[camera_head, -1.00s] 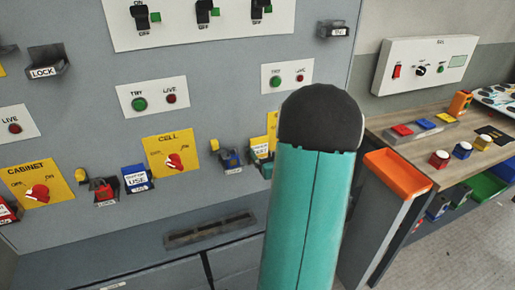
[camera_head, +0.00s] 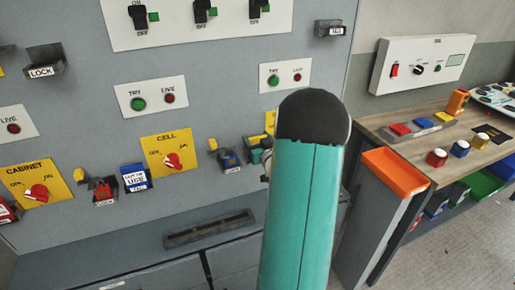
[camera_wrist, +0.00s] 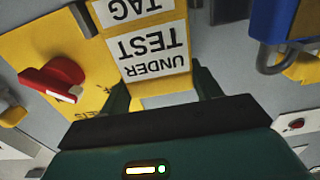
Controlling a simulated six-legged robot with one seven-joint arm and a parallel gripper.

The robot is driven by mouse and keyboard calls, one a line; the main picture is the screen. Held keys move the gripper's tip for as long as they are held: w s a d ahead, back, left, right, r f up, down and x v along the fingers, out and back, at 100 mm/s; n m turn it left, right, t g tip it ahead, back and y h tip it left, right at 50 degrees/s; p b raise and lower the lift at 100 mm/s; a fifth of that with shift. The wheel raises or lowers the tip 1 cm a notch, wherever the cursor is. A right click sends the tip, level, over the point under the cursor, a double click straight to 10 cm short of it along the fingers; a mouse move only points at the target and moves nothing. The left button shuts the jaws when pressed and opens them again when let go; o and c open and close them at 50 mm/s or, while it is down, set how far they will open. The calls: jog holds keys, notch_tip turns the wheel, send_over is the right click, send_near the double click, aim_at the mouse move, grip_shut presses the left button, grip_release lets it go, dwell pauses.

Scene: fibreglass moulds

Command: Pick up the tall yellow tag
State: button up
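The tall yellow tag (camera_wrist: 165,98) shows in the wrist view, upside down, with a white UNDER TEST label and a TAG label below it in the scene. My gripper (camera_wrist: 162,90) has its two dark green fingers apart, one on each side of the tag's upper end. The tag's edges are close to the fingers; I cannot tell whether they touch. In the head view my own arm hides most of the tag, and only a bit of my gripper (camera_head: 258,148) shows beside the arm.
A yellow panel with a red knob (camera_wrist: 55,78) is close to the left finger in the wrist view. A blue padlock (camera_wrist: 283,22) hangs at the upper right. In the head view, a wooden bench (camera_head: 465,150) and an orange-topped post (camera_head: 396,172) stand right.

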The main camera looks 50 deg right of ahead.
jog(key=c, duration=0.4)
jog(key=shift+r, duration=0.65)
jog(key=s+a+r, duration=0.6)
jog(key=r, duration=0.1)
jog(key=s+a+r, duration=0.3)
jog(key=s+r, duration=0.1)
jog(key=shift+s+a+r, duration=0.1)
jog(key=shift+a+r, duration=0.15)
